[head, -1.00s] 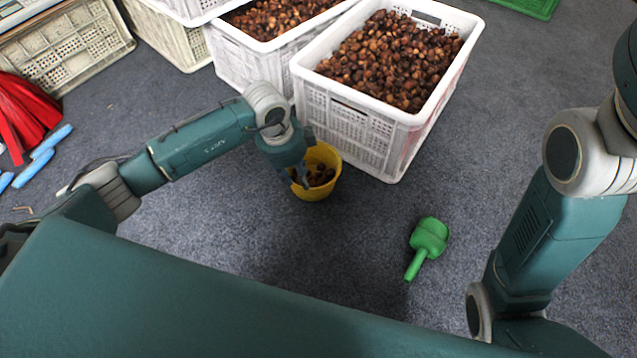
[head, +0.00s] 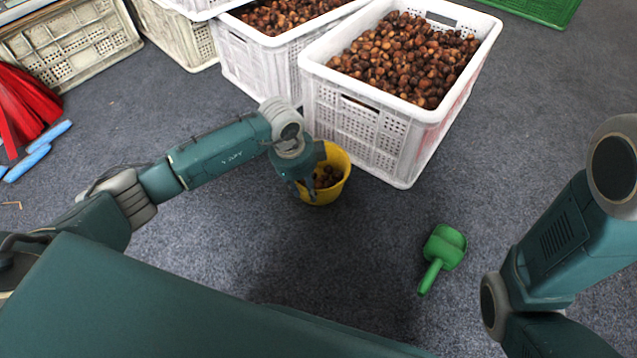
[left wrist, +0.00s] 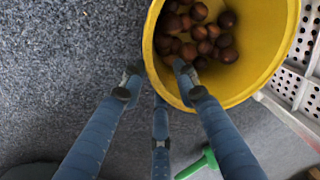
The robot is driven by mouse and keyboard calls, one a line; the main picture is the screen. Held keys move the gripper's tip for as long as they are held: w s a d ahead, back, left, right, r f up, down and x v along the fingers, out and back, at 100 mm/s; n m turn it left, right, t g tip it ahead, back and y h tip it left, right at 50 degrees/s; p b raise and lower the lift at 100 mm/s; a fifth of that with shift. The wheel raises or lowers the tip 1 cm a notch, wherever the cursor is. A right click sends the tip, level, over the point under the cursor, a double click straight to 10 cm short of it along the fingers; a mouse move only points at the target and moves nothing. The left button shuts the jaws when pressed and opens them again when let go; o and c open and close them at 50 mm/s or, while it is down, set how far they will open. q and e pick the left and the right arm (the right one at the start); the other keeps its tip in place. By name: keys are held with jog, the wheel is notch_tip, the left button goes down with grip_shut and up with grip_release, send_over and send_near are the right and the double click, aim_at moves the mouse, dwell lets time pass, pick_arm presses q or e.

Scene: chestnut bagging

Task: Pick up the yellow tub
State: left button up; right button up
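The yellow tub (head: 341,187) stands upright on the grey carpet beside the front white crate, with several chestnuts (head: 327,176) inside. My left gripper (head: 304,188) is at the tub's near left side. In the left wrist view, the yellow tub (left wrist: 262,78) fills the upper right. My left gripper's (left wrist: 156,82) fingers are spread: one tip overlaps the tub's opening, and the others are outside the rim. I see no clear grip on the wall. My right gripper is out of view; only part of that arm shows.
A white crate (head: 364,136) full of chestnuts stands right behind the tub, with another chestnut crate (head: 247,64) to its left. A green scoop (head: 444,247) lies on the carpet at right. The carpet between tub and scoop is clear.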

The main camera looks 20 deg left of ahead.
pick_arm(q)
jog(key=shift+w+d+f+b, duration=0.15)
jog(key=shift+f+b, duration=0.2)
jog(key=shift+f, duration=0.6)
jog(key=shift+r, duration=0.1)
grip_shut()
jog(key=shift+r, duration=0.1)
